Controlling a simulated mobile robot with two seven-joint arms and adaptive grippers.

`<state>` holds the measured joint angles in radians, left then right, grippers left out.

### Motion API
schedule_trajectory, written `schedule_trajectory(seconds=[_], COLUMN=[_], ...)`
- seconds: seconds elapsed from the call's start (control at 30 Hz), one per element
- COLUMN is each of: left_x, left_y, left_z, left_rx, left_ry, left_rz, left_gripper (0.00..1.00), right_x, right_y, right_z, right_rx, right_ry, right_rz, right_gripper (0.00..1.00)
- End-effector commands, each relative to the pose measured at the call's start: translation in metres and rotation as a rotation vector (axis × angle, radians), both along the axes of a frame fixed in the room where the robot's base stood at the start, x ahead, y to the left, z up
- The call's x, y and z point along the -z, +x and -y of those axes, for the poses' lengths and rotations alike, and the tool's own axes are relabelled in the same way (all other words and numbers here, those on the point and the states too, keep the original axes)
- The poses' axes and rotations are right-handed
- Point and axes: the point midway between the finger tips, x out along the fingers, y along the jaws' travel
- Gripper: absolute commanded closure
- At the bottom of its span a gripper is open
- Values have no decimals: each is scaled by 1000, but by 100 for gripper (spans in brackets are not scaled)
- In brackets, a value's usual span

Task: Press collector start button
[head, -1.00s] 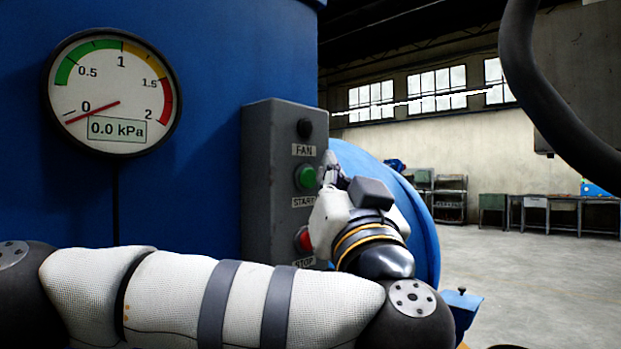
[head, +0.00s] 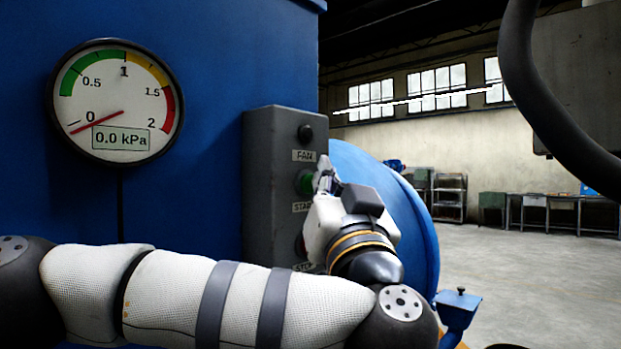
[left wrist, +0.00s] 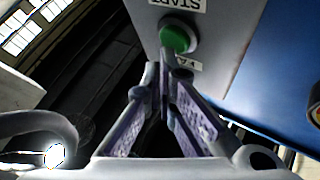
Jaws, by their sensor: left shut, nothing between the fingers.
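The grey control box (head: 272,190) is mounted on the blue collector. My right gripper is not in view.
A round gauge (head: 115,102) on the blue wall (head: 215,60) reads 0.0 kPa. A dark hose (head: 540,95) hangs at the upper right. A blue round drum part (head: 400,200) is behind my gripper. Benches (head: 560,205) stand far off, with open floor before them.

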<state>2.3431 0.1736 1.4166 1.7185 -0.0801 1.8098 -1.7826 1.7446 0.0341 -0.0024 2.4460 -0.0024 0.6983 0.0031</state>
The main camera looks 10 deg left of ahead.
Motion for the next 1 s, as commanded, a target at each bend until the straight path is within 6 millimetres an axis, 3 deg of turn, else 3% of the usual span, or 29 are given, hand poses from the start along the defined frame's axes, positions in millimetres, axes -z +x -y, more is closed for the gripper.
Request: schedule_trajectory(seconds=[1.0], left_x=[1], left_y=[6], left_z=[-7], left_rx=[-1], left_ry=[0], left_rz=[-1], left_gripper=[100], right_x=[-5], right_y=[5], right_z=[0], right_rx=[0], right_ry=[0], right_rz=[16], right_gripper=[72])
